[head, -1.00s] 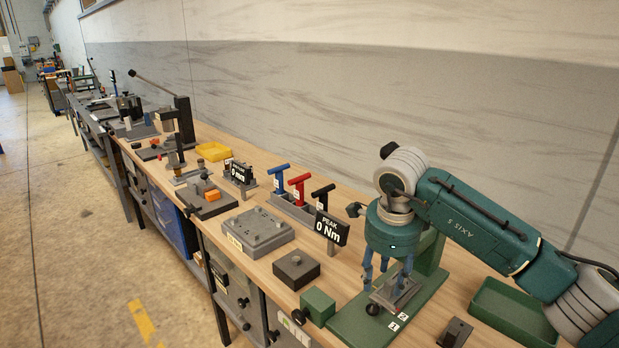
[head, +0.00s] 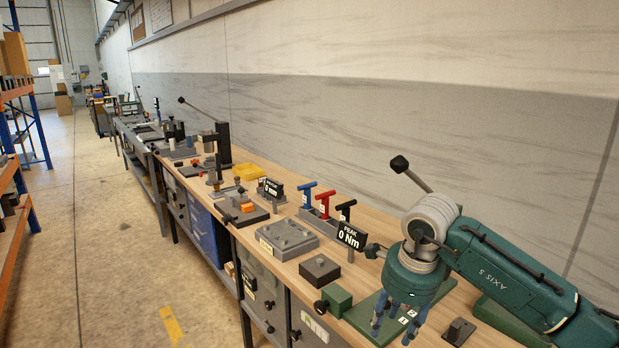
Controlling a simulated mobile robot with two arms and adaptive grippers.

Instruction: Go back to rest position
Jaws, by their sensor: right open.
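My right gripper (head: 397,318) hangs from my green arm at the lower right, its blue fingers pointing down and spread open. It is over a green base plate (head: 366,316) with white number labels. I see nothing held between the fingers, though the gripper body hides part of the plate behind it. My left gripper is not in view.
A lever with a black knob (head: 399,164) rises behind my arm. A "0 Nm" display (head: 351,237), T-handled tools (head: 326,200), a grey plate (head: 288,239) and a dark block (head: 319,269) stand on the wooden bench. The floor aisle at left is clear.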

